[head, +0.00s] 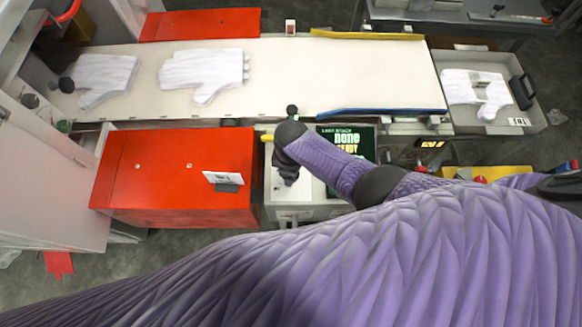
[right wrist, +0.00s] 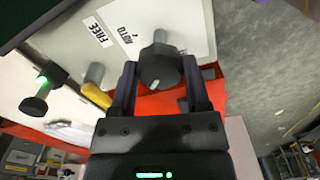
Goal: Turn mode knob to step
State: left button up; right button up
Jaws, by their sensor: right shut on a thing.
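The mode knob (right wrist: 160,68) is a dark round knob on the pale panel in the right wrist view. A white label plate (right wrist: 130,22) beside it reads FREE and AUTO; I read no STEP label. A small light mark shows on the knob's lower edge. My right gripper (right wrist: 160,84) has a finger on each side of the knob and is shut on it. In the head view my right gripper (head: 287,178) points down at the control panel, and the arm hides the knob. My left gripper is not in view.
A yellow part (right wrist: 97,97) and a green-lit dark knob (right wrist: 36,102) sit left of the gripper. A red cabinet (head: 150,180) stands left of the panel. White gloves (head: 200,70) lie on the belt behind.

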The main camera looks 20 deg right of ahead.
dwell(0.5)
jog(key=o, duration=1)
jog(key=shift+o, duration=1.4)
notch_tip(320, 180, up, 10)
jog(key=p, duration=0.6)
